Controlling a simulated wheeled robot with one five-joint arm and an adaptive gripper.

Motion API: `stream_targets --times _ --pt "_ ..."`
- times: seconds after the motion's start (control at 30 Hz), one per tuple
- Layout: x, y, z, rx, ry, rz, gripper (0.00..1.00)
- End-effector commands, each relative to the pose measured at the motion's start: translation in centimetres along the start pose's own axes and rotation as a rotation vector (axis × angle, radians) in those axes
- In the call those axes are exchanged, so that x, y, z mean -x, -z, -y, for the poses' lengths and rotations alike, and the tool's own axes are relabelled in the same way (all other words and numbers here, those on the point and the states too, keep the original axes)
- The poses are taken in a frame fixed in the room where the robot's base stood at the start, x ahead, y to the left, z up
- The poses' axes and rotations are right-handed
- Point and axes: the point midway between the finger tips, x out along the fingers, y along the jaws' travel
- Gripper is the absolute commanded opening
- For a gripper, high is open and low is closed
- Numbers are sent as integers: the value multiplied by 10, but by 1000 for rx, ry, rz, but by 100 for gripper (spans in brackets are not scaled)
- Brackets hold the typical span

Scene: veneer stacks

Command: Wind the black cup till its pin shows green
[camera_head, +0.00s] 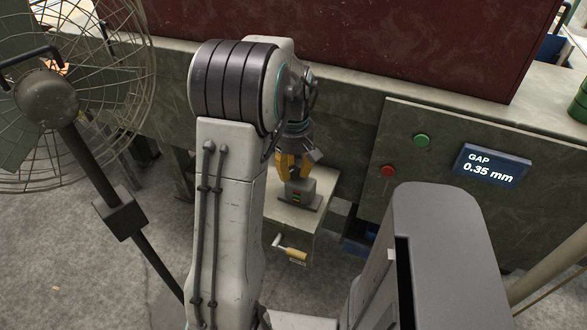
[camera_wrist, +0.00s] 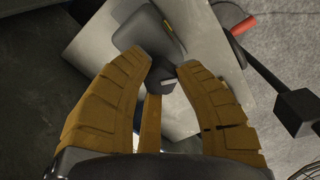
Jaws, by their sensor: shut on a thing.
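The black cup (camera_wrist: 161,72) sits between the fingertips of my gripper (camera_wrist: 163,75) in the wrist view. The yellow fingers are closed in on it, and a pale mark shows on its near face. In the head view my gripper (camera_head: 292,172) points down at a grey fixture (camera_head: 299,188) on a light stand. A small green mark shows on the fixture's front, but I cannot tell whether it is the pin. In the wrist view the fixture's grey body (camera_wrist: 140,30) lies beyond the cup, with a thin yellow strip on it.
The stand (camera_head: 285,218) has a crank with a yellowish handle (camera_head: 292,252) on its front. A wire fan (camera_head: 48,98) stands at left. A panel at right holds a green button (camera_head: 421,140), a red button (camera_head: 387,171) and a display (camera_head: 490,166) reading GAP 0.35 mm.

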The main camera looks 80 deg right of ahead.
Motion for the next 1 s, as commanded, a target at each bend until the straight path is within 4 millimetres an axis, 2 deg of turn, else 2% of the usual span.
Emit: stream_targets --times 0.33,0.73,0.77,1.0 --pt "-2 0 1 -271 4 3 0" --pt "-2 -1 1 -301 5 4 0" --pt "-2 -1 1 -301 5 4 34" --pt "-1 0 1 -300 3 2 55"
